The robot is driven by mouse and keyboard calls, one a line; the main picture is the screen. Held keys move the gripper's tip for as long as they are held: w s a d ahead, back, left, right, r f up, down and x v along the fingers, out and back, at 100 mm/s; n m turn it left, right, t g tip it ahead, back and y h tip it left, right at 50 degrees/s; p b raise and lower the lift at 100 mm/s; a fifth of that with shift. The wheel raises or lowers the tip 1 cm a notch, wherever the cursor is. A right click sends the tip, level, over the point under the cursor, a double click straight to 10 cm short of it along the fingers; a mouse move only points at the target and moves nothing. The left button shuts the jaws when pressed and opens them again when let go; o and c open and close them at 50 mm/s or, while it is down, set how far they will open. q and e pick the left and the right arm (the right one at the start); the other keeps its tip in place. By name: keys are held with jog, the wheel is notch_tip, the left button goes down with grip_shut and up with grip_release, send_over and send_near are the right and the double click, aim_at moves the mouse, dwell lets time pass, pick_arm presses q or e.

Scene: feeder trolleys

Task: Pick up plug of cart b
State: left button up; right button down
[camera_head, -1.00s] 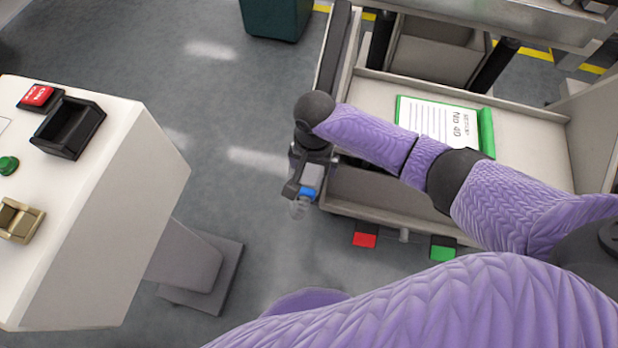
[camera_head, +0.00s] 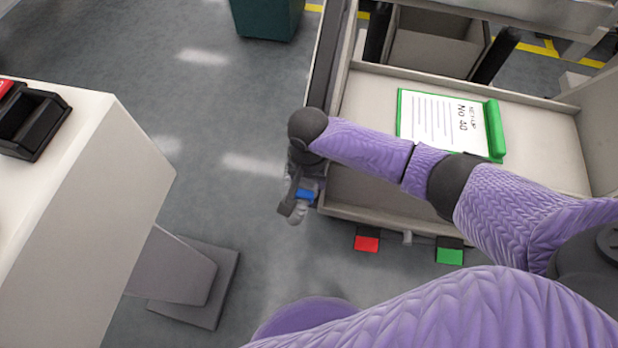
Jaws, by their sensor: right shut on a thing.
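My right gripper (camera_head: 295,207) hangs at the left side of the trolley (camera_head: 362,203), near its front left corner. It is shut on a small grey and blue piece, which appears to be the plug (camera_head: 305,194). The dark fingers and wrist hide much of it, so its full shape and any cable cannot be made out. No letter marking the trolley as cart b shows. My left gripper is out of view.
A green clipboard (camera_head: 493,130) with a paper sheet lies on the trolley's tray. Red (camera_head: 367,243) and green (camera_head: 450,255) pedals are at its front. A white console (camera_head: 90,200) stands at left. A dark green bin (camera_head: 266,17) stands at the back. Grey floor between is clear.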

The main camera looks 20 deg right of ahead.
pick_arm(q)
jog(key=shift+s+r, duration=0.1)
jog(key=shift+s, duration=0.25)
pick_arm(e)
jog(key=shift+r, duration=0.25)
pick_arm(q)
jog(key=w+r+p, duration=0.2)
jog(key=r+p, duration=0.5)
jog(key=p, duration=0.1)
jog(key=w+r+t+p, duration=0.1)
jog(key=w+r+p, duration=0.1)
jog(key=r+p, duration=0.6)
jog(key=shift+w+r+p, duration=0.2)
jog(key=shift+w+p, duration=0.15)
jog(key=shift+p, duration=0.1)
pick_arm(e)
notch_tip(320, 180, up, 20)
jog(key=shift+r, duration=0.25)
